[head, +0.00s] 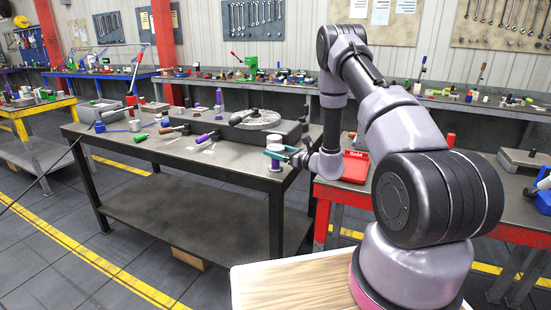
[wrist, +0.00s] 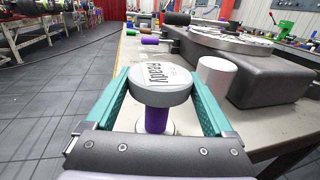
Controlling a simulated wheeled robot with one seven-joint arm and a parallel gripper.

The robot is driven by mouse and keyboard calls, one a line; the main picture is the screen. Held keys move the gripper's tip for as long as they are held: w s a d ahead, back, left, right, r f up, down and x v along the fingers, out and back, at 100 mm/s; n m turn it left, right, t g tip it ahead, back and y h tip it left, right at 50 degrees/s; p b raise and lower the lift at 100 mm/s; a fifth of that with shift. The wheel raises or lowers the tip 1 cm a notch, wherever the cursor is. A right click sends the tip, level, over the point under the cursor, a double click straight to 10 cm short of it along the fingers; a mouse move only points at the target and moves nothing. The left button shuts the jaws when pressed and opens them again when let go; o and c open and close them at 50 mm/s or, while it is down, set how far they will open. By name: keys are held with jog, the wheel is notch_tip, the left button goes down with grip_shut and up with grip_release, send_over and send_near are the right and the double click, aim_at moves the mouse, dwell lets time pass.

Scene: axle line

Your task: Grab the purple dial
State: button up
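The purple dial has a purple stem (wrist: 156,119) under a round pale grey cap (wrist: 160,86) marked "Ready". In the head view, the white and purple dial (head: 275,163) stands upright at the near right corner of the grey-topped table (head: 240,166). My gripper (wrist: 160,76) has teal fingers, one on each side of the dial. Clear gaps show between the fingers and the purple stem. The cap's edges come close to the fingers; I cannot tell whether they touch. In the head view, my gripper (head: 273,151) is at the dial. The dial's base is partly hidden by my gripper.
A white cylinder (wrist: 217,75) stands close to the right finger, beside a dark grey block (wrist: 262,85) carrying a round plate. Floor left of the table is clear.

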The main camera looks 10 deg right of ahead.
jog(key=c, duration=0.4)
jog(key=shift+r, duration=0.1)
